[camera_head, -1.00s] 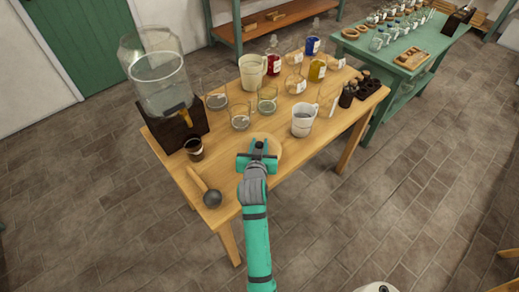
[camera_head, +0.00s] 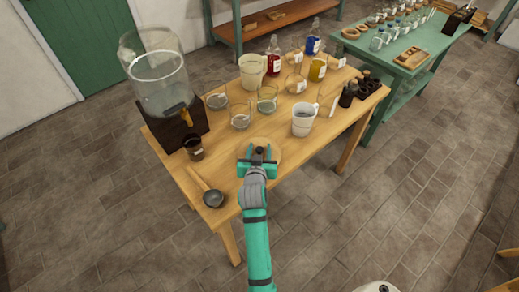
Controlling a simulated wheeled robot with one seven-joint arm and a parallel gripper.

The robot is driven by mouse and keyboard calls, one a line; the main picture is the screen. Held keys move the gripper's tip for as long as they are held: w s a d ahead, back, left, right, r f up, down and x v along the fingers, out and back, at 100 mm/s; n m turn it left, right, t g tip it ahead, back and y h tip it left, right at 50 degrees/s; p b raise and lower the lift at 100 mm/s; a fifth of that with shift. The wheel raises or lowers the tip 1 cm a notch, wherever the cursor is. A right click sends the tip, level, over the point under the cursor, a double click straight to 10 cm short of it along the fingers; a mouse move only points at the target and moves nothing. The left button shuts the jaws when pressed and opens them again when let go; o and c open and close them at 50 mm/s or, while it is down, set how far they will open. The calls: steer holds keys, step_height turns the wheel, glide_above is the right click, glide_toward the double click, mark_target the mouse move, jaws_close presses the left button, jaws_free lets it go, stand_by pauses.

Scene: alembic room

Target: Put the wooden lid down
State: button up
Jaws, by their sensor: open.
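The wooden lid (camera_head: 275,146) is a pale round disc near the front edge of the wooden table, partly hidden by my gripper. It looks flat on the tabletop, though its contact is hard to see. My gripper (camera_head: 257,158) is teal with dark parts and is over the near part of the lid. Its jaws are apart. Whether any part of it still touches the lid cannot be told.
A white jug (camera_head: 303,119) is to the right. Glass beakers (camera_head: 240,117) stand behind. A big glass dispenser (camera_head: 158,75) is at the back left.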

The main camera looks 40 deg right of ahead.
steer(key=shift+r, duration=0.2)
steer(key=v, duration=1.2)
steer(key=shift+d+f, duration=0.1)
